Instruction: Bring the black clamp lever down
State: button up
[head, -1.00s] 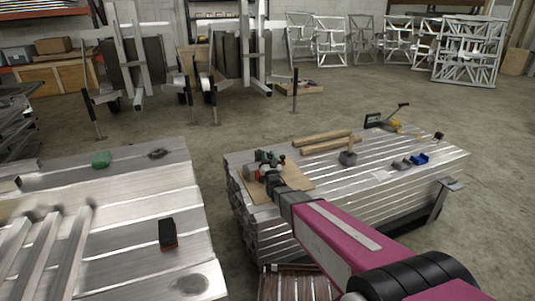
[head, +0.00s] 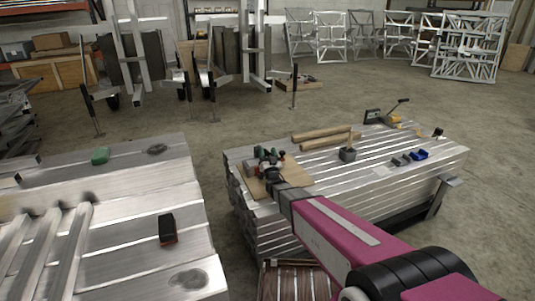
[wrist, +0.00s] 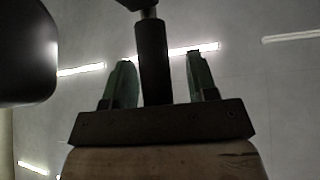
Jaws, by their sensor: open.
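My gripper (head: 267,155) is over the plywood board on the right-hand stack, beside small dark clamp parts that are too small to make out in the head view. In the wrist view, my two green fingers (wrist: 160,78) stand apart and open. A black lever (wrist: 153,62), which looks like the clamp lever, stands upright between them, with a short metal rod and a dark end above it. Gaps show on both sides of it, so neither finger appears to touch it. The clamp's base is hidden in the wrist view.
The plywood board (head: 296,187) lies on a stack of aluminium planks (head: 325,178). Another aluminium-topped bench (head: 130,215) stands left, across a narrow gap.

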jog(key=shift+s+d+f, duration=0.15)
jog(key=shift+s+f, duration=0.1)
jog(key=shift+s, duration=0.25)
jog(key=s+d, duration=0.3)
jog(key=s, duration=0.8)
jog(key=shift+s+d, duration=0.15)
jog(key=shift+s, duration=0.15)
